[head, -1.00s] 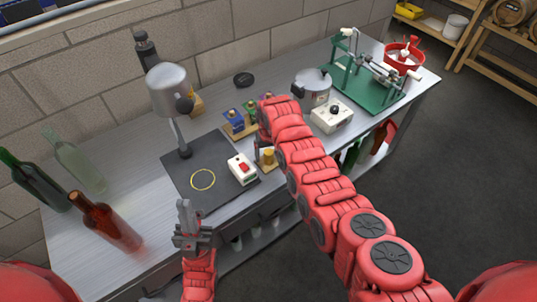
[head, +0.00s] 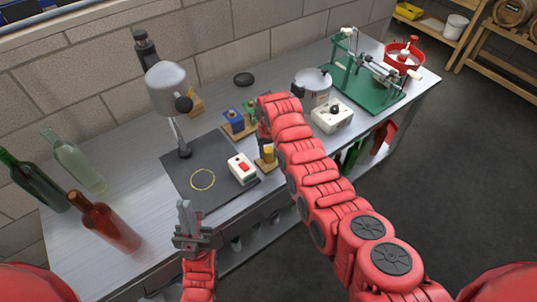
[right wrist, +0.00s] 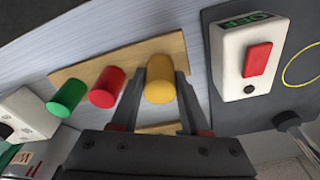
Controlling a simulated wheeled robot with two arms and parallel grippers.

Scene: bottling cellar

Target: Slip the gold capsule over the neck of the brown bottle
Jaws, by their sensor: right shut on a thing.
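The brown bottle (head: 106,222) stands on the bench at the left front in the head view, its neck bare. The gold capsule (right wrist: 160,83) is in the right wrist view, between the two fingers of my right gripper (right wrist: 160,100), which is shut on it. The capsule is at the wooden board (right wrist: 120,64), beside a red and a green capsule; I cannot tell if it still touches the board. In the head view the gold capsule (head: 268,152) shows just left of my right arm, which hides most of that gripper. My left gripper (head: 186,215) is raised at the bench's front edge, with its finger gap unclear.
A red-buttoned switch box (head: 242,168) stands close left of the gold capsule. A lamp (head: 168,88) rises over the dark mat (head: 190,168) with a yellow ring. Two green bottles stand behind the brown one. A white box (head: 332,115) is right of my right arm.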

